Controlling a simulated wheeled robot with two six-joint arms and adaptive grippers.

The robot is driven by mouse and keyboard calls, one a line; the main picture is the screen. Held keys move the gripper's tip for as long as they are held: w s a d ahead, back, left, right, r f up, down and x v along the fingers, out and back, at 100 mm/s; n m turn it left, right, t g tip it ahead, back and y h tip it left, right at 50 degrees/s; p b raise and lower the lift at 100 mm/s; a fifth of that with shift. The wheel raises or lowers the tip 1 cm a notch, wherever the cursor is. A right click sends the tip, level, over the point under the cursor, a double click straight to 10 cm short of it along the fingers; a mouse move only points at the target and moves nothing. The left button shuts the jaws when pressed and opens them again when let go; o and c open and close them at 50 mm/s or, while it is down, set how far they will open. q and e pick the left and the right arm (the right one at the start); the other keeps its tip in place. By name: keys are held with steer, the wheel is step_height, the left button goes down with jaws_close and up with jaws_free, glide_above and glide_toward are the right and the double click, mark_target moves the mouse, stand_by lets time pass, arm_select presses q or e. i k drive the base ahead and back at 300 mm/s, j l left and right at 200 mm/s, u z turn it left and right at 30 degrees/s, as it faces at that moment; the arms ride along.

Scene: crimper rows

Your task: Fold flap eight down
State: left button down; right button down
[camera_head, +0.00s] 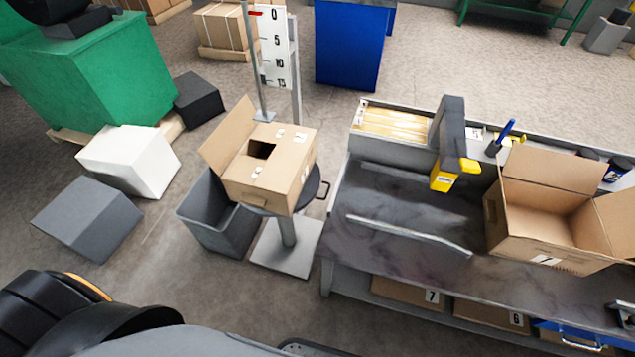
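A cardboard box (262,190) sits on a round stand left of the workbench. One flap (228,136) stands up and leans outward on its left side. Its other top panels lie nearly flat around a dark opening (262,151). Small white labels on this box are too small to read. A second cardboard box (545,258) stands open on the bench's right, with a back flap (553,170) and a right flap (619,222) raised. I cannot tell which flap is number eight. Neither of my grippers shows.
A grey workbench (400,215) carries a grey and yellow tool (447,150) and a metal rail (408,236). A grey bin (215,225) stands beside the stand's base (285,250). A scale post (276,45) rises behind. White (130,160) and grey (88,218) blocks lie left.

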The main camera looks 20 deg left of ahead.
mark_target(220, 149)
steer(key=i+j, duration=0.1)
steer(key=j, duration=1.6)
steer(key=i, duration=0.05)
